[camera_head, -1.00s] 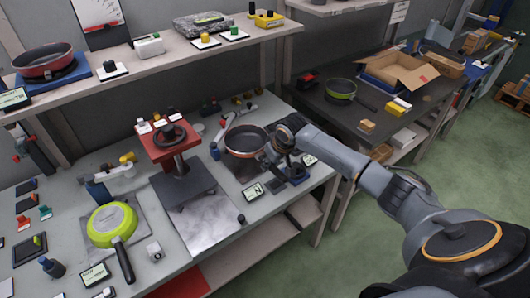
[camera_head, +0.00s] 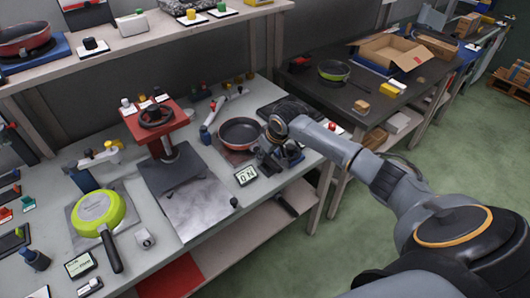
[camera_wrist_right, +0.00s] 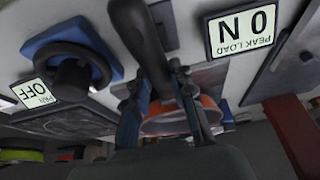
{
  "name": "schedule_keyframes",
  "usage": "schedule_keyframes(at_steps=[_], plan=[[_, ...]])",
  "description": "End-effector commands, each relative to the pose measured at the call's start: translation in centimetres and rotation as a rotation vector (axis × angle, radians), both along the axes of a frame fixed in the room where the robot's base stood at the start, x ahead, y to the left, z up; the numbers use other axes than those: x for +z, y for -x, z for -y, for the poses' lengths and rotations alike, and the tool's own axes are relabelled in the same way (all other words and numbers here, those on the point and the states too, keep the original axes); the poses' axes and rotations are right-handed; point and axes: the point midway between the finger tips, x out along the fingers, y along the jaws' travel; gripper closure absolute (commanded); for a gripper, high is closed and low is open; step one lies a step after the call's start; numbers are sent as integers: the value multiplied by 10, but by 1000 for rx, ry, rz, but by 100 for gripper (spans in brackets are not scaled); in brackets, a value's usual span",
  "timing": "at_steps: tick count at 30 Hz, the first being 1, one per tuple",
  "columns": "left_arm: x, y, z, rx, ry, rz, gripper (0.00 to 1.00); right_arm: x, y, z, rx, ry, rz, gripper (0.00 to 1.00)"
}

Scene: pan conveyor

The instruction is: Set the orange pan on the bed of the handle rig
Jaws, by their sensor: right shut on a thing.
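The orange pan (camera_head: 240,134), dark inside with an orange outer wall, appears upright and level over the handle rig's dark bed (camera_head: 237,155). I cannot tell for certain whether its base touches the bed. My right gripper (camera_head: 268,153) is shut on the pan's black handle at the pan's right side. In the right wrist view, the handle (camera_wrist_right: 140,40) runs between the fingers, and part of the pan's orange wall (camera_wrist_right: 195,115) shows beyond them. The rig's "PEAK LOAD" display (camera_head: 246,175) reads 0 N. My left gripper is out of view.
A red press (camera_head: 157,122) with a handwheel and grey bed stands left of the pan. A lime-green pan (camera_head: 98,212) lies bottom-up farther left. A blue-based knob (camera_wrist_right: 75,60) beside a "PAN OFF" label is near the gripper.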

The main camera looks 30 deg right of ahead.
Motion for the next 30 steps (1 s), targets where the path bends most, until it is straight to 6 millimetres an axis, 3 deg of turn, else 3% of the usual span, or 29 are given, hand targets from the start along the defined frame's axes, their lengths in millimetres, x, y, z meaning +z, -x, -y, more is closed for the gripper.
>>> schedule_keyframes(at_steps=[18, 19, 22, 30], plan=[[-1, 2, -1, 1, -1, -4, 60, -3, -1, 0, 0, -1, 5, 100], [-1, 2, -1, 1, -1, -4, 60, -2, -1, 0, 0, 0, 5, 70], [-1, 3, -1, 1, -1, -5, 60, -3, -1, 0, 0, 0, 4, 50], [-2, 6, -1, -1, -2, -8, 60, -5, 1, 0, 0, 0, -3, 50]])
